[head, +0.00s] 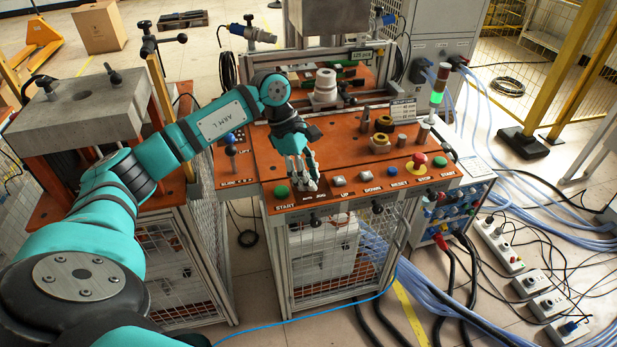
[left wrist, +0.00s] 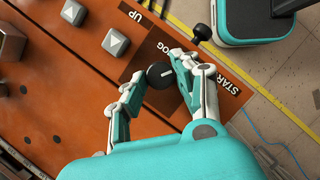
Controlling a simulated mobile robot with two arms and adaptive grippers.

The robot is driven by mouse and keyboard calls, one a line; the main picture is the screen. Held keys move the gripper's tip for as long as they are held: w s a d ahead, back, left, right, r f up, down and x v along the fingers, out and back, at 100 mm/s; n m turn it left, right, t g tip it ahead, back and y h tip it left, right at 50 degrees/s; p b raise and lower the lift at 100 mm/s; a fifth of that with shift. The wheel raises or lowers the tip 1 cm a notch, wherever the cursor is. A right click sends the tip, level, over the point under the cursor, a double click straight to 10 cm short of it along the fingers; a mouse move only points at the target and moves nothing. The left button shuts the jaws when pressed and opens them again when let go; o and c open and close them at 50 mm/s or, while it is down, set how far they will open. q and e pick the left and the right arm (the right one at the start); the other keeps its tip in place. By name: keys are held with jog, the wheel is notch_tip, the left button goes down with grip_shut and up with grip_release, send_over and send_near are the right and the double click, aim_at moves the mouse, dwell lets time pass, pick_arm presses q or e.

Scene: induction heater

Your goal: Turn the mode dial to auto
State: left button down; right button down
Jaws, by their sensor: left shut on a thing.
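The mode dial (left wrist: 160,76) is a round black knob with a white pointer mark, on the orange panel in the left wrist view. The end of a label, "OG", shows beside it; the auto label is hidden there by my gripper. My left gripper (head: 306,181) reaches down to the front edge of the panel in the head view and covers the dial there. In the left wrist view its two white-and-teal fingers (left wrist: 159,72) are on either side of the dial, shut on it. My right gripper is in neither view.
A green start button (head: 281,190) sits left of the gripper. The grey up button (head: 338,181) and down button (head: 367,177) sit to its right. A red mushroom button (head: 420,160) is further right. Cables and power strips (head: 500,244) lie on the floor at right.

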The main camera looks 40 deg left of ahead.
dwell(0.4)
pick_arm(q)
jog(key=c, duration=1)
grip_release()
jog(key=shift+r, duration=0.1)
jog(key=v, duration=1.2)
jog(key=shift+d, duration=0.1)
